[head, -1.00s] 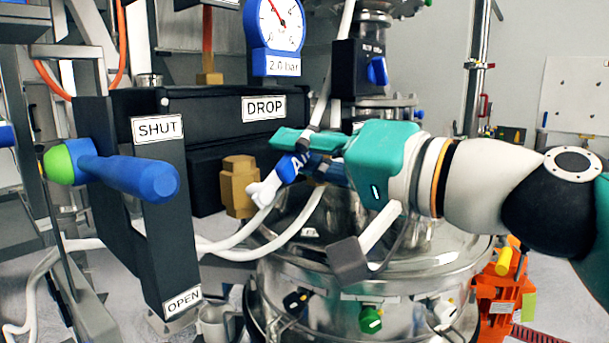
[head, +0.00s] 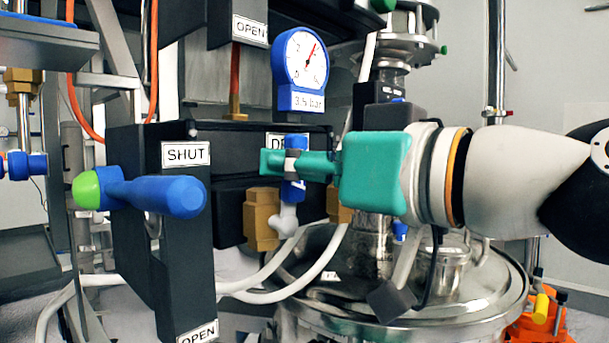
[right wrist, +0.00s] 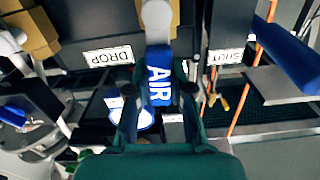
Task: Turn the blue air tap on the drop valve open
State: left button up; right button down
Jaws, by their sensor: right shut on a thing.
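The blue air tap (head: 296,143) stands about upright in the head view, in front of the black drop valve body, with a white fitting and hose below it. My right gripper (head: 292,165) comes in from the right and is shut on the tap's blue lever. In the right wrist view the lever, marked AIR (right wrist: 160,82), lies between the two dark fingers of my right gripper (right wrist: 160,98). The DROP label (head: 274,141) is partly hidden behind the tap and gripper. My left gripper is not in view.
A pressure gauge (head: 301,60) above the tap reads 3.5 bar. A blue lever (head: 165,196) with a green end sticks out at left, near the SHUT label (head: 185,154). Brass fittings (head: 262,218) sit close by the tap. A steel vessel (head: 420,300) stands below.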

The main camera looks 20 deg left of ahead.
jog(key=shift+s+a+f+n, duration=0.2)
jog(key=shift+a+f+n, duration=0.05)
jog(key=shift+f+n, duration=0.25)
jog(key=c, duration=1)
grip_release()
jog(key=shift+r, duration=0.15)
jog(key=shift+d+r, duration=0.1)
jog(key=shift+r, duration=0.05)
jog(key=shift+d, duration=0.1)
jog(key=v, duration=1.2)
